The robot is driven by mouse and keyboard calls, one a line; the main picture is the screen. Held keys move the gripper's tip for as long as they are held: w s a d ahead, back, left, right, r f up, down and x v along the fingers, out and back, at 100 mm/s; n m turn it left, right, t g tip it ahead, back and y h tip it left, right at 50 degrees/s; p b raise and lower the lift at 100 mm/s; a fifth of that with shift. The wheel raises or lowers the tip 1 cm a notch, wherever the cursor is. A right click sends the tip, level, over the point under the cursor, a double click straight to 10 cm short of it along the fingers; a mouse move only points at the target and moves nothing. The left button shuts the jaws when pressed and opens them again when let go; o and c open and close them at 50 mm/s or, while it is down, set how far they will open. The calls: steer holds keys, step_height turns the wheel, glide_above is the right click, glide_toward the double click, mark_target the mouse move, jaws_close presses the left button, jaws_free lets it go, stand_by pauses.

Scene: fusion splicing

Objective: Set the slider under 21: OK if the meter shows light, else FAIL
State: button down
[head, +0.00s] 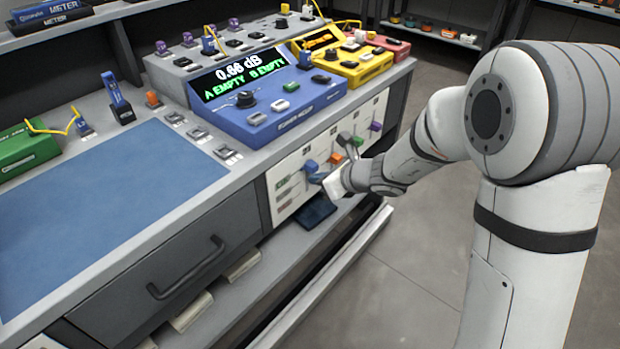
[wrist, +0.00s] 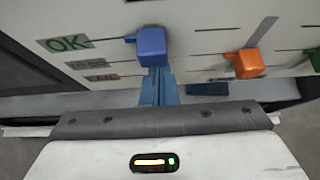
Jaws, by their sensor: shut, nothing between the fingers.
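A slider panel (head: 298,190) is on the bench front. Its leftmost slider has a blue knob (head: 310,166), also close up in the wrist view (wrist: 152,46). This knob sits at the height of the top line, level with the green OK label (wrist: 65,43). A blurred middle label (wrist: 84,64) and the red FAIL label (wrist: 102,77) lie below. I cannot read a number 21. My gripper (wrist: 158,85) is shut and empty, its blue fingers just below the blue knob; contact is unclear. Boxes marked METER (head: 60,14) stand at the upper left, showing no readable reading.
Orange (head: 336,158), green (head: 357,141) and purple (head: 376,126) knobs sit to the right. A blue splicer (head: 255,115) on the bench reads 0.66 dB, A EMPTY, B EMPTY. A blue mat (head: 90,200) lies clear. A drawer handle (head: 185,270) projects at the front.

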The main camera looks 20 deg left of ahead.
steer(key=shift+f, duration=0.15)
steer(key=shift+f+b, duration=0.5)
steer(key=shift+b, duration=0.2)
steer(key=s+d, duration=0.2)
steer(key=d, duration=0.4)
steer(key=shift+s+d+b, duration=0.25)
steer(key=shift+s+b, duration=0.1)
steer(key=shift+b, duration=0.05)
steer(key=s+d+r+n+g+h+p, duration=0.1)
steer(key=s+d+r+n+h+p, duration=0.1)
steer(key=s+d+r+n+p, duration=0.45)
steer(key=s+d+r+n+g+h+p, duration=0.1)
steer(key=s+d+r+n+p, duration=0.2)
steer(key=r+p, duration=0.6)
steer(key=s+d+r+n+g+h+p, duration=0.1)
steer(key=s+d+r+n+h+p, duration=0.1)
steer(key=s+d+r+n+p, duration=0.65)
steer(key=d+r+n+t+h+p, duration=0.1)
steer(key=d+r+n+h+p, duration=0.3)
steer(key=d+r, duration=0.3)
step_height(320, 180, up, 5)
steer(key=shift+s+d+r+h, duration=0.1)
steer(key=shift+s+d+h, duration=0.1)
steer(key=shift+d+h, duration=0.35)
